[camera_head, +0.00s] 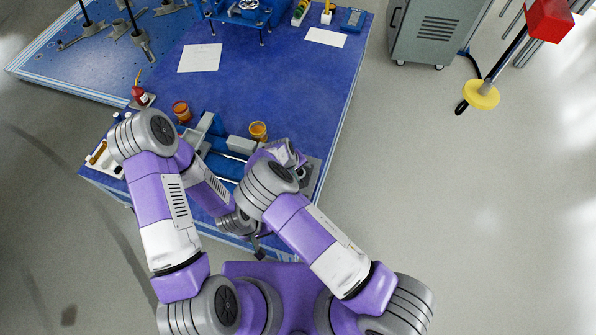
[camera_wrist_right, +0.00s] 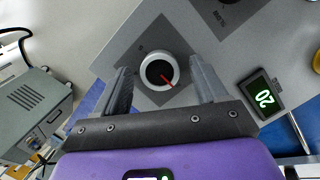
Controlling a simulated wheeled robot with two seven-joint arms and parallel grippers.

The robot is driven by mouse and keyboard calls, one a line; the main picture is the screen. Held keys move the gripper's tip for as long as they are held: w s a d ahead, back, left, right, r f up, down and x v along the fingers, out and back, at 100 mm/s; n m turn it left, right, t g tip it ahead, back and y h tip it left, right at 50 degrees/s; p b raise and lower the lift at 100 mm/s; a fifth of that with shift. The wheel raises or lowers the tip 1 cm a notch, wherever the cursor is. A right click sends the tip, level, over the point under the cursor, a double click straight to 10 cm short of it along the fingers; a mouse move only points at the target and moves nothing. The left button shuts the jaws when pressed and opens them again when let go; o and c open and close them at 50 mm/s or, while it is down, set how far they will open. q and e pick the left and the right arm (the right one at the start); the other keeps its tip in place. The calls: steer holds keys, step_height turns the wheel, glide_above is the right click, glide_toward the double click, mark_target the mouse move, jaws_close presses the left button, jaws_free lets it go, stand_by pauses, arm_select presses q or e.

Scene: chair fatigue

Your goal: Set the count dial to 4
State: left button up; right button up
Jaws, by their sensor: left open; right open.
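In the right wrist view a round dial (camera_wrist_right: 147,59) with a pale grey rim, black centre and red pointer sits on a dark grey square plate (camera_wrist_right: 172,33). The pointer aims to the lower right. The marks on the plate are too small to read. My right gripper (camera_wrist_right: 163,76) is open, with one finger on each side of the dial; whether they touch it I cannot tell. In the head view my right gripper (camera_head: 298,162) is over the table's front right corner, and the dial is hidden. My left gripper (camera_head: 259,253) is low by the table's front edge, apart from the dial.
A small display (camera_wrist_right: 262,96) with green digits, apparently 20, is right of the dial. Another dark plate (camera_wrist_right: 221,14) lies at the top. The blue table (camera_head: 270,85) holds orange jars (camera_head: 258,130) and paper sheets (camera_head: 200,58). A grey cabinet (camera_head: 432,30) stands behind right.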

steer(key=shift+c, duration=0.4)
steer(key=c, duration=1)
